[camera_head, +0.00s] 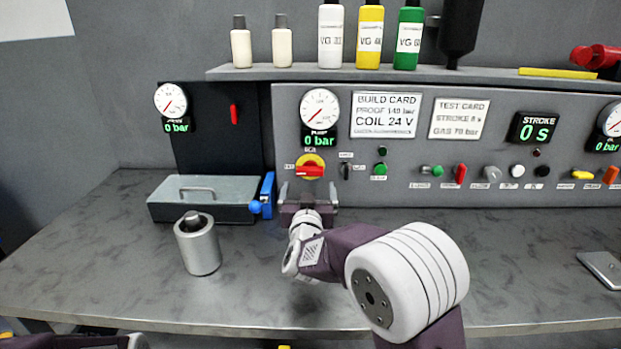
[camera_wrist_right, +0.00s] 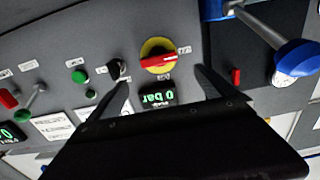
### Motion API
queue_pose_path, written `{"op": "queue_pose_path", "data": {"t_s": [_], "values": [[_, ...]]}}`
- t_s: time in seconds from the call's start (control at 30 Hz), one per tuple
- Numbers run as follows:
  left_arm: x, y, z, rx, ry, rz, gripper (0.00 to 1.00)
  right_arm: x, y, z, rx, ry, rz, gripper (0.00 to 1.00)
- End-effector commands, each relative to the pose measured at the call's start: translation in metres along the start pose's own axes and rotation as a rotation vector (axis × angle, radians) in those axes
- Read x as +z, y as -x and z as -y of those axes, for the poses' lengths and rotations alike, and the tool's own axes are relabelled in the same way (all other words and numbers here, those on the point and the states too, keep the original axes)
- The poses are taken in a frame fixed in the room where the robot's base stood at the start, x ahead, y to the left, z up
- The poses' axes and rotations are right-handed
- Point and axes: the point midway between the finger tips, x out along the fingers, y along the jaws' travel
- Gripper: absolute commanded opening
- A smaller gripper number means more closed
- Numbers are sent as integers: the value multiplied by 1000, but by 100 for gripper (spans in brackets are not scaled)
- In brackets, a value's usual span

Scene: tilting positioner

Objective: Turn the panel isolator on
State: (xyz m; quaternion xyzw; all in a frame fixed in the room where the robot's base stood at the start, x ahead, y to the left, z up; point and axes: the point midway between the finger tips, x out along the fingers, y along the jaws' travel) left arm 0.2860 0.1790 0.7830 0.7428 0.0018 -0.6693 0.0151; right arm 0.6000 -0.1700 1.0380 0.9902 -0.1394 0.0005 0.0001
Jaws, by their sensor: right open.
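The panel isolator (camera_head: 310,167) is a red rotary handle on a yellow disc on the grey control panel, below the left dial. Its red handle lies about level in the head view. It also shows in the right wrist view (camera_wrist_right: 159,60), ahead of my fingers. My right gripper (camera_head: 308,190) is open just in front of and below the isolator. In the wrist view its two fingers (camera_wrist_right: 162,88) stand apart, with nothing between them, and do not appear to touch the handle. My left gripper is not clearly seen; only part of my left arm shows at the bottom left.
A small black selector (camera_head: 345,171) and green button (camera_head: 380,169) sit right of the isolator. A blue lever (camera_head: 266,194) stands to its left, beside a grey tray with a handle (camera_head: 205,190). A metal cylinder (camera_head: 198,247) stands on the bench. Bottles line the shelf above.

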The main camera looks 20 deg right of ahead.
Motion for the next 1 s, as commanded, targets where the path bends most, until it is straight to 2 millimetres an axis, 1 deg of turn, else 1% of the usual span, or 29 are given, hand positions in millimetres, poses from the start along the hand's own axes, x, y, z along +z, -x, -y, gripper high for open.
{"op": "queue_pose_path", "data": {"t_s": [0.07,0.3,0.43,0.5,0.6,0.8,0.83,0.87,0.9,0.97,1.0], "values": [[0,1,0,0,0,0,0,-1,-8,0,1,0,-1,95],[0,2,0,0,0,0,0,0,-58,-1,2,1,0,95],[0,3,0,0,0,0,0,-1,-78,-1,2,0,0,95],[0,3,0,0,0,0,0,0,-85,-1,1,0,1,95],[0,3,0,0,0,0,0,-1,-89,-1,1,0,0,95],[0,3,0,0,0,0,0,-1,-90,-1,0,0,0,95],[0,3,0,0,0,0,0,-1,-89,-1,0,0,0,89],[0,3,0,0,0,0,0,-1,-89,-1,0,0,0,81],[0,3,0,0,0,0,0,-1,-89,-1,0,0,0,70],[0,3,0,0,0,0,0,-1,-89,-1,0,0,0,53],[0,3,0,0,0,0,0,-1,-89,-1,0,0,0,42]]}}
